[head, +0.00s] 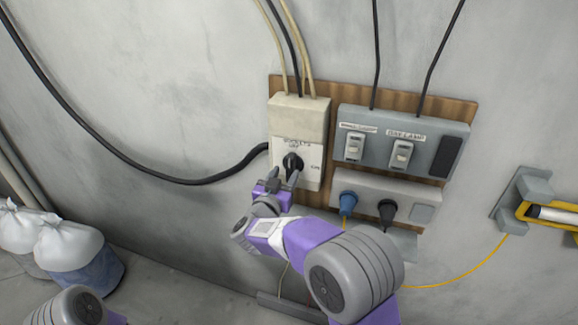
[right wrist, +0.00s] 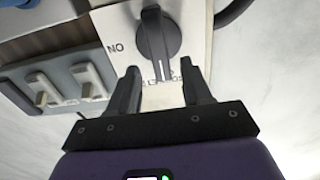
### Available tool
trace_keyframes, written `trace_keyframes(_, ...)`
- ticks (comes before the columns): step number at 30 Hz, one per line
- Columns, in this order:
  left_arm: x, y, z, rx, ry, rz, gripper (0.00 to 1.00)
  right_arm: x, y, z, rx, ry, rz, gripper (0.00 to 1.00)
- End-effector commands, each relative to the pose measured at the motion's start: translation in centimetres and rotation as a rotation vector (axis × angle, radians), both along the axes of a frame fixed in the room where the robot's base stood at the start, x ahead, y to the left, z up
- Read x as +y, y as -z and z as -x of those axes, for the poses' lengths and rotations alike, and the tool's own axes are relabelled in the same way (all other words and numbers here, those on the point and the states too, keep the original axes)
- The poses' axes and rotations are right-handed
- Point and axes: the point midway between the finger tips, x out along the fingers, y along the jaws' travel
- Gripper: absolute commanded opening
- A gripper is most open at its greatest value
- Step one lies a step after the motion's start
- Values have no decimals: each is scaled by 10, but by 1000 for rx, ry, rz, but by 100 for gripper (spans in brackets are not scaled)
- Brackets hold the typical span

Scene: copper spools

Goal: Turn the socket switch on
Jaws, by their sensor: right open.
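The socket switch (head: 312,165) is a pale box on a wooden board, labelled SOCKETS with OFF above and ON at the right. Its black rotary knob (head: 292,162) also shows in the right wrist view (right wrist: 158,38), where the picture is upside down. The knob's white pointer line faces the OFF lettering, which my fingers partly hide. My right gripper (head: 281,180) is open and empty just in front of the knob. In the right wrist view its two fingers (right wrist: 158,82) stand apart, one towards each side of the knob; contact cannot be told. My left gripper is not in view.
To the right are a grey box (head: 377,155) with two lamp switches and a socket strip (head: 365,188) with blue and black plugs. A yellow-framed lamp (head: 550,212) hangs at far right. White sacks (head: 68,245) stand at left. The wall left of the switch carries a black cable.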

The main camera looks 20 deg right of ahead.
Motion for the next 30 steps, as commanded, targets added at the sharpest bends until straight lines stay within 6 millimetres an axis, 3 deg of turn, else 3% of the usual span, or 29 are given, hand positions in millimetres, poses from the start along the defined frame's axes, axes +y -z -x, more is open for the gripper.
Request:
trace_keyframes(9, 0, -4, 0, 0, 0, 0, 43, -23, 1, -33, 1, 0, 0, 49)
trace_keyframes(19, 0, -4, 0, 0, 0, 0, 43, -24, 1, -36, 2, -3, 0, 47)
trace_keyframes(28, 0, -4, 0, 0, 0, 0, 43, -24, 1, -36, 2, -3, 0, 1)
trace_keyframes(30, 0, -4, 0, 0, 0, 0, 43, -24, 1, -36, 2, -3, 0, 0)
